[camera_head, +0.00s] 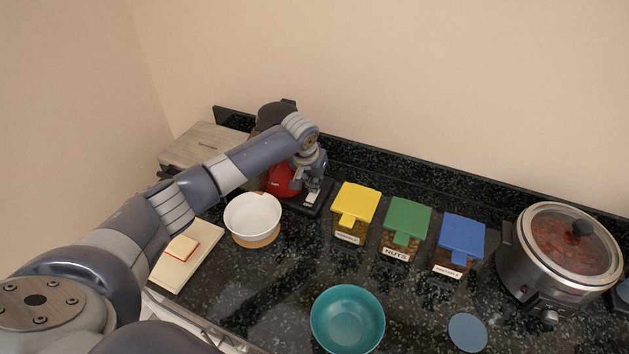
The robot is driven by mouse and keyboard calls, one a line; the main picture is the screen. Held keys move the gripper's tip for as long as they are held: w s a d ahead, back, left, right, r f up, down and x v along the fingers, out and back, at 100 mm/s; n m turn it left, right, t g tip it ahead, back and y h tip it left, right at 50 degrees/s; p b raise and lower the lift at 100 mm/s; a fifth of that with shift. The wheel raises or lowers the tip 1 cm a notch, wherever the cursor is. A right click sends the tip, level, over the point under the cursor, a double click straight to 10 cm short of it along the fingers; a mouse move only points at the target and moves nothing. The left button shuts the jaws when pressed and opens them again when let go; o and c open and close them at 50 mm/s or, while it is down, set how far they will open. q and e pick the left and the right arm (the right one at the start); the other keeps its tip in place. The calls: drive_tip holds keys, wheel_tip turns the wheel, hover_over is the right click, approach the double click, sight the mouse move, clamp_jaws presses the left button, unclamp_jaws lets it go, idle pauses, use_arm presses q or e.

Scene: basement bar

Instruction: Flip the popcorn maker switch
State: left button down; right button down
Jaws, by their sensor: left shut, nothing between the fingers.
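The popcorn maker (283,181) is red with a dark top and a black base, standing at the back of the counter. My left arm reaches across from the left and covers much of it. My left gripper (312,196) is shut and empty, pointing down at the right side of the popcorn maker's base. A small light label with dark lettering (308,205) shows on the base just below the fingers. The switch itself is hidden or too small to make out, and I cannot tell whether the fingertips touch it. My right gripper is not in view.
A white bowl (252,214) stands in front of the popcorn maker. Containers with yellow (357,201), green (407,219) and blue (461,238) lids stand to its right. A teal bowl (347,318) is at the front, and a slow cooker (558,258) at the far right.

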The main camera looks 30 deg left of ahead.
use_arm(q)
drive_tip(key=shift+w, duration=0.1)
drive_tip(key=shift+f+g, duration=0.3)
drive_tip(key=shift+g, duration=0.2)
drive_tip(key=shift+s+r+p, duration=0.25)
drive_tip(key=shift+s+p, duration=0.45)
drive_tip(key=shift+p, duration=0.75)
drive_tip(key=shift+r, duration=0.1)
